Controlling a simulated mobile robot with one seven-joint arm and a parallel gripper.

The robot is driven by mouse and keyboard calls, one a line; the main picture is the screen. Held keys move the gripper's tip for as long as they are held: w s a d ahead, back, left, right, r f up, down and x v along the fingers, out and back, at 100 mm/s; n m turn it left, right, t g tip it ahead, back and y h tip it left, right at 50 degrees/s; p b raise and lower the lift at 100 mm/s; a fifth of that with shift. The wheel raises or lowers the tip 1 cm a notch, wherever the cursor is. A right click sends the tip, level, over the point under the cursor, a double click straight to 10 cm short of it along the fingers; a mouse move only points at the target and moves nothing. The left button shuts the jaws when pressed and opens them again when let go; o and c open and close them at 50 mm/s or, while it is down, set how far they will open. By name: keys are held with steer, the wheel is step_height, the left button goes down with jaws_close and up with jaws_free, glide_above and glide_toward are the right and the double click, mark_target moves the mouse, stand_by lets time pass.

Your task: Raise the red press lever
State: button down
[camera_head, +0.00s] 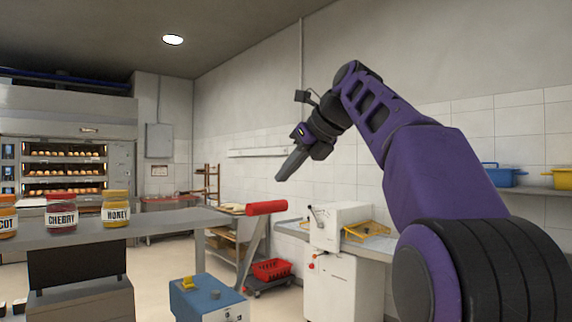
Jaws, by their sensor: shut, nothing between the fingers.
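A thick red handle (267,208) lies level at the top of a slanting grey bar, in the middle of the view; I take it as the red press lever. The bar runs down and left from it, and its foot is hard to make out. My gripper (280,178) is shut and empty. It hangs in the air above and a little right of the red handle in the picture, pointing down and left. The two look apart, but the depth between them is unclear.
A blue box (207,301) with a yellow knob stands below. A red crate (271,270) sits low behind.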

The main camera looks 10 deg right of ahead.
steer(key=shift+w+r, duration=0.1)
steer(key=shift+r, duration=0.7)
